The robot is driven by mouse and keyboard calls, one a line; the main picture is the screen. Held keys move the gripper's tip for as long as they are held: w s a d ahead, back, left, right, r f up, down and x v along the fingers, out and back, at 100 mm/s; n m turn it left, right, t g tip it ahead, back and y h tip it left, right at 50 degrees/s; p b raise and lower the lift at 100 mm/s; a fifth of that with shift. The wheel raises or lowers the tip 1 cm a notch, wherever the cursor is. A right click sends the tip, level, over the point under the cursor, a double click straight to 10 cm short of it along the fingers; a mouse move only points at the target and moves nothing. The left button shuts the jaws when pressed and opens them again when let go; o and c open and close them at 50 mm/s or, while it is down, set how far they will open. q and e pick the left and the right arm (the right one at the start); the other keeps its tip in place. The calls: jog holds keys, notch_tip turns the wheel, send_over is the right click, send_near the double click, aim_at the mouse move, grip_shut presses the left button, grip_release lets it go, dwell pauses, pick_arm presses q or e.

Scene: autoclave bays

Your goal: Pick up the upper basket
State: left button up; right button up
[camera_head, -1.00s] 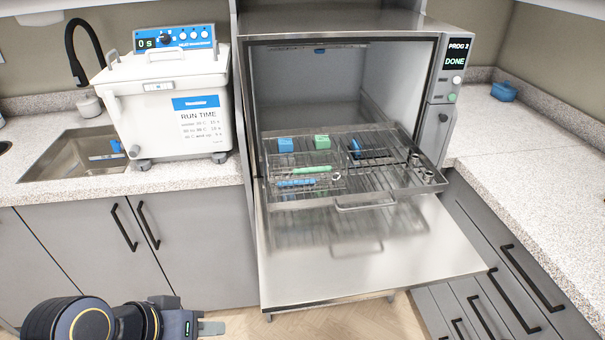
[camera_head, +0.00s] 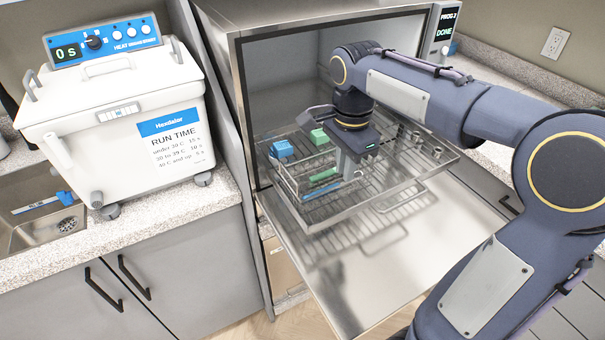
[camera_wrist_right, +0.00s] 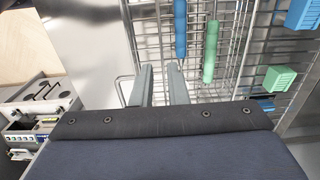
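A wire basket (camera_head: 287,181) sits on the pulled-out rack of the open machine. A blue handle (camera_wrist_right: 180,30) shows in the right wrist view beside the green handle (camera_wrist_right: 210,50). My right gripper (camera_wrist_right: 161,70) points down at the basket's near right side, fingers apart with a gap between them. Basket wires show between and beyond the fingertips; I cannot tell whether they touch. My right gripper and forearm hide the basket's right part in the head view. My left gripper is out of view.
The lowered steel door (camera_head: 350,280) lies under the rack (camera_head: 405,180). Several metal fittings (camera_head: 415,135) stand on the rack's right. A white heating bath (camera_head: 125,125) stands on the left counter beside a sink (camera_head: 40,225).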

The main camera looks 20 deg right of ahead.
aim_at(340, 188)
jog(key=f, duration=0.6)
jog(key=shift+w+a+f, duration=0.1)
jog(key=shift+a+f, duration=0.15)
jog(key=shift+f, duration=0.1)
grip_shut()
jog(key=shift+r, duration=0.15)
